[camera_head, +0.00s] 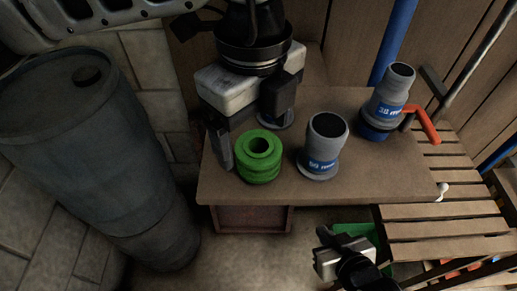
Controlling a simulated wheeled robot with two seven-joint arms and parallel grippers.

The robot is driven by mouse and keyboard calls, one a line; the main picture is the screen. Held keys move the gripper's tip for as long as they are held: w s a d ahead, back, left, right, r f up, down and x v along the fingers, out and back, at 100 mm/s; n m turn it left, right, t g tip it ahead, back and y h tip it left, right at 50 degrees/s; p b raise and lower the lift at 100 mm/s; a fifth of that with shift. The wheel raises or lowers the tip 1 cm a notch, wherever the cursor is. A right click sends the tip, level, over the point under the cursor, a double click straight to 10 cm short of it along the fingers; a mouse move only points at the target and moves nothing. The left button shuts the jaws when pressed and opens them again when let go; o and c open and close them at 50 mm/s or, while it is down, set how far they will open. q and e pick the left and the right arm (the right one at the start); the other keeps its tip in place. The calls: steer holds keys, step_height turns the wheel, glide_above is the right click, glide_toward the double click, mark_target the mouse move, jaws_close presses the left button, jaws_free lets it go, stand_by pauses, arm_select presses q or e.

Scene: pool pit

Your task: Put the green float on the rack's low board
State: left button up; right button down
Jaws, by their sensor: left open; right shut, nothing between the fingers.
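The green float (259,172), a ribbed ring with a hole in its top, stands on a brown board (230,191) near its front left edge. My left gripper (252,132) is open and above the board, just behind the float. One dark finger reaches down at the float's left side, and the other is behind it to the right. I cannot tell whether the left finger touches the float. My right gripper (326,243) is shut and empty, low in front of the board. I cannot tell which surface is the rack's low board.
A grey 50 mm fitting (322,150) stands right of the float. A 38 mm fitting (390,95) is at the back right by a red handle (423,122). A blue-grey barrel (95,150) stands left. Slatted wood (440,210) lies right. A green object (360,233) is behind my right gripper.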

mark_target(259, 147)
arm_select(q)
steer(key=f, duration=0.4)
steer(key=shift+d+f+p, duration=0.1)
steer(key=shift+d+p, duration=0.15)
steer(key=shift+p, duration=0.15)
steer(key=c, duration=1.2)
steer(key=shift+o, duration=0.2)
